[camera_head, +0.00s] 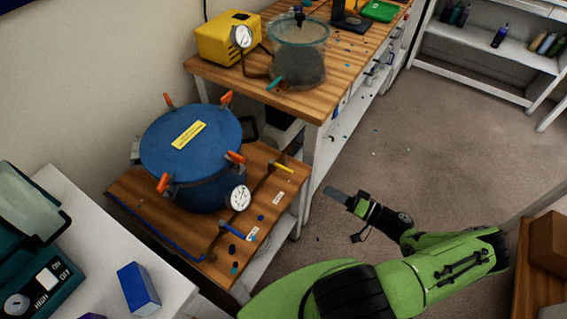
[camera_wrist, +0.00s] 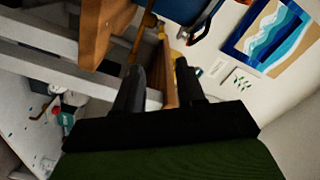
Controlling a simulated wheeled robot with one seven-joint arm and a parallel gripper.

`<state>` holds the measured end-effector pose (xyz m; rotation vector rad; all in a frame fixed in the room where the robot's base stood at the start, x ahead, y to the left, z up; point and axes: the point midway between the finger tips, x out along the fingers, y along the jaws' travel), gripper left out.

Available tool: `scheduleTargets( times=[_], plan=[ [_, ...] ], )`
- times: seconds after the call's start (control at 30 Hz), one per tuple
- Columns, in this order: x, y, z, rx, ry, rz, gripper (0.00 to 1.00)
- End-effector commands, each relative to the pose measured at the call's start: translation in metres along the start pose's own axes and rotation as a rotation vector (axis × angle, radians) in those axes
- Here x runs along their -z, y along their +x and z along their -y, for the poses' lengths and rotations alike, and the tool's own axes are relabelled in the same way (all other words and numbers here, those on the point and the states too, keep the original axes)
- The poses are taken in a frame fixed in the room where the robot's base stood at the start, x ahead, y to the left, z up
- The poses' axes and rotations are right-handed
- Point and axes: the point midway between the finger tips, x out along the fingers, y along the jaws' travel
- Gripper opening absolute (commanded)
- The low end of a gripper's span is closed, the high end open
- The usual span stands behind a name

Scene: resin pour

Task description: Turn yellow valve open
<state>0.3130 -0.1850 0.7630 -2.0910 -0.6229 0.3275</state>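The yellow valve (camera_head: 284,168) is a small yellow handle on a brown pipe at the right edge of the low wooden stand, beside the blue pressure pot (camera_head: 190,150). A blue valve handle (camera_head: 230,231) sits at the pipe's near end. My gripper (camera_head: 338,196) is to the right of the yellow valve, apart from it, over the floor. In the wrist view, my gripper (camera_wrist: 158,68) has its two dark fingers spread with nothing held between them. A small yellow part, seemingly the valve (camera_wrist: 162,33), shows ahead, beyond the fingertips, on the brown pipe.
The stand (camera_head: 135,190) carries the pot with orange clamps and a dial gauge (camera_head: 239,198). A taller workbench (camera_head: 320,92) with a clear chamber (camera_head: 299,52) and yellow pump (camera_head: 226,38) stands behind. A white table (camera_head: 75,225) is at left. Floor at right is mostly clear.

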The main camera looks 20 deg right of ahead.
Motion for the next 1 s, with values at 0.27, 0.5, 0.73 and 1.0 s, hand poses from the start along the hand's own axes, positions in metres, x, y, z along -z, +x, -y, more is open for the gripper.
scheduleTargets(
  times=[0.27,0.5,0.73,1.0],
  plan=[
    [-0.002,0.059,0.002,0.006,0.004,0.008,0.39],
    [-0.003,0.119,0.002,0.005,0.005,0.009,0.39],
    [-0.003,0.152,0.001,0.002,0.005,0.009,0.39],
    [-0.002,0.156,0.001,0.000,0.005,0.008,0.39]
  ],
)
